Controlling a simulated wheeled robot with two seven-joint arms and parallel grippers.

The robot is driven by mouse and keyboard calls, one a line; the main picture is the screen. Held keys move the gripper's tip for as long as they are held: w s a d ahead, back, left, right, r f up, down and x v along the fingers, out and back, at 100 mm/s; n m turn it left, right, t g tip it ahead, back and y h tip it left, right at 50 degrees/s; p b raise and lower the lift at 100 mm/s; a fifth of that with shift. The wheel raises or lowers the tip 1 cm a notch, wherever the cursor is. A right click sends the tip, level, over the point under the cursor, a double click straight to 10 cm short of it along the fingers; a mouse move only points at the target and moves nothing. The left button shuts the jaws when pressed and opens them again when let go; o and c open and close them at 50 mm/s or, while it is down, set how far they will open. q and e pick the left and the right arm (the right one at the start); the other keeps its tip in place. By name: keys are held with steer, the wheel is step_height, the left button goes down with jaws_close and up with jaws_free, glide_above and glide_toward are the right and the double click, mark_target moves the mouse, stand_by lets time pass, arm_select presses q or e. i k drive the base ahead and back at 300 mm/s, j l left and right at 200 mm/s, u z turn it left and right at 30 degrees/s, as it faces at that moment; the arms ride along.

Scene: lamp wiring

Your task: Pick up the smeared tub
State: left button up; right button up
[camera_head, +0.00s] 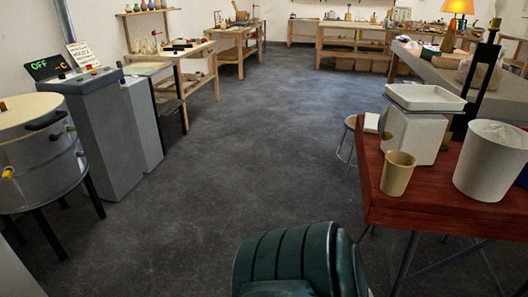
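A white tub (490,162) stands upright near the right edge of the red-brown table at the right, its rim crumpled or lined with something pale. A smaller beige tub or cup (397,174) stands upright at that table's left front corner. I cannot make out smears on either, so I cannot tell which is the smeared tub. Neither of my grippers is in view.
A white scale with a tray (424,98) stands behind the beige cup on the red-brown table (420,212). A dark green ribbed, padded shape (285,255) blocks the bottom middle. A kiln (40,150) and grey cabinets (105,130) line the left. The middle floor (240,150) is clear.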

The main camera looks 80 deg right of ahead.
mark_target(398, 166)
steer(key=z, duration=3.4)
